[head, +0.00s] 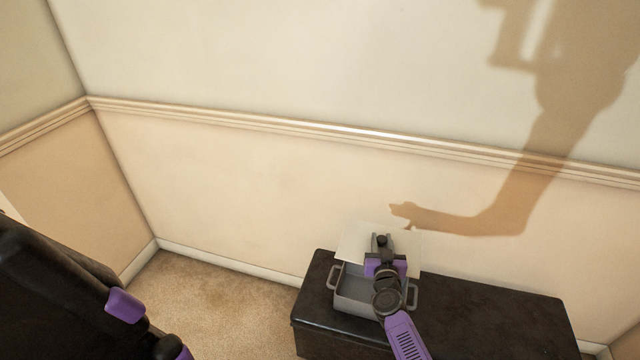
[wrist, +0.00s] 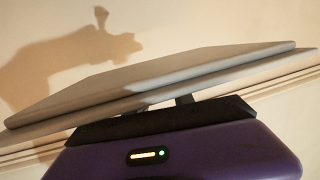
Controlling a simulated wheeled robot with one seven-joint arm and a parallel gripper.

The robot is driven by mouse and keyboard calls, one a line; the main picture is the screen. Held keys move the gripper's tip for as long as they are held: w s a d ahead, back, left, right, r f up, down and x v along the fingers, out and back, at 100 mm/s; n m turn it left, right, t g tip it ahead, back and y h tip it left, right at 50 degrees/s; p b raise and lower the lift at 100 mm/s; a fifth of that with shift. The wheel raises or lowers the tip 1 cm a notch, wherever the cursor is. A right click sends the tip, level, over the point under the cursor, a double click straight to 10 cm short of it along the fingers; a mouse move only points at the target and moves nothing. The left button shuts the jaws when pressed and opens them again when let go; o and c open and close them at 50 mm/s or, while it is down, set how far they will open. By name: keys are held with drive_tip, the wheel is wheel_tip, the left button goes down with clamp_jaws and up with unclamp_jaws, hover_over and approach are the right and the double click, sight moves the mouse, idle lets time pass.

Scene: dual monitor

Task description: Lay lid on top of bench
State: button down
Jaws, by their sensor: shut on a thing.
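The lid (head: 355,240) is a flat, pale panel held up by my gripper (head: 382,242), above the back of a grey box. In the wrist view the lid (wrist: 165,82) spans most of the picture and looks tilted. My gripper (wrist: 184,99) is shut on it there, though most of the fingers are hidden. The bench (head: 475,312) is a long, dark block against the wall. The lid is apart from the bench top as far as I can tell.
An open grey box (head: 353,287) with side handles stands on the left part of the bench, partly hidden by my arm. The bench top to its right is clear. Carpet (head: 215,295) lies left of the bench, and the wall (head: 250,190) is close behind.

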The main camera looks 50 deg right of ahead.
sight(355, 256)
drive_tip(key=shift+r, duration=0.1)
drive_tip(key=shift+w+a+r, duration=0.1)
drive_tip(key=shift+w+r, duration=0.1)
drive_tip(key=shift+r, duration=0.45)
drive_tip(key=w+a, duration=0.1)
drive_tip(key=a, duration=0.1)
drive_tip(key=w+a+r+n+t+y, duration=0.1)
drive_tip(key=a, duration=0.2)
drive_tip(key=w+a+n+t, duration=0.1)
drive_tip(key=a, duration=0.2)
drive_tip(key=shift+w+r+y, duration=0.15)
drive_tip(key=shift+w+y, duration=0.05)
drive_tip(key=shift+y, duration=0.2)
drive_tip(key=a+n+t+y, duration=0.2)
drive_tip(key=a+n+y, duration=0.2)
drive_tip(key=a, duration=1.3)
drive_tip(key=a+f+n+t+y, duration=0.1)
drive_tip(key=a+n+t+y, duration=0.2)
drive_tip(key=a, duration=1.5)
drive_tip(key=n+y, duration=0.2)
drive_tip(key=y, duration=0.2)
drive_tip(key=shift+a+f+y, duration=0.15)
drive_tip(key=shift+f+y, duration=0.15)
